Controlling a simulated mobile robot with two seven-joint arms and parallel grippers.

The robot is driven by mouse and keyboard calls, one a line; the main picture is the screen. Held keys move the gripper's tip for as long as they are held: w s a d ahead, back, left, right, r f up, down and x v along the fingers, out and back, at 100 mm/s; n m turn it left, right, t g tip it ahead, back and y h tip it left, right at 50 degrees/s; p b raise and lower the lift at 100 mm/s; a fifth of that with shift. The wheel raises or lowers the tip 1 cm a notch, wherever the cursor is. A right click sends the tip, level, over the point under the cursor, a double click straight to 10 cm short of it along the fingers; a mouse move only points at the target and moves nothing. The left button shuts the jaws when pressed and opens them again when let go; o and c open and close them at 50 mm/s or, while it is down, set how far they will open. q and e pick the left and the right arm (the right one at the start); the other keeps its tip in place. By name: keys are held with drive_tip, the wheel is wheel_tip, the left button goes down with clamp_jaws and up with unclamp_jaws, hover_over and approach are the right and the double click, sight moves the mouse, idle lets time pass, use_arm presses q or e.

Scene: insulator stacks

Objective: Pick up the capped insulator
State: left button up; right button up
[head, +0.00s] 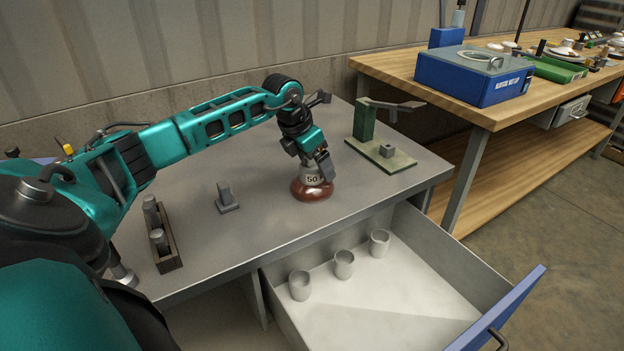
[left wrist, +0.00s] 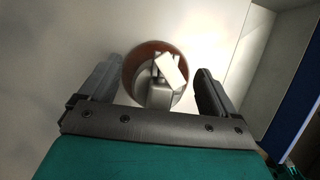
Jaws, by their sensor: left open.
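The capped insulator (head: 312,190) stands upright on the grey bench top, a glossy red-brown disc with a grey metal cap marked 50. My left gripper (head: 317,160) is just above it, pointing down, with its fingers around the top of the cap and partly hiding it. In the left wrist view, the insulator (left wrist: 129,72) shows as a brown ring around the grey cap between the two dark fingers. The fingers are apart with a gap on each side of the cap, so the gripper is open. My right gripper is in neither view.
A green stand (head: 383,155) is behind right of the insulator. A small grey block fixture (head: 227,199) and a dark rack (head: 168,258) with grey pins are left. The open drawer (head: 400,300) in front holds three grey cups (head: 344,264). Bare bench lies between.

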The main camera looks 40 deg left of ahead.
use_arm(q)
clamp_jaws()
drive_tip(key=shift+r, duration=0.15)
idle(0.9)
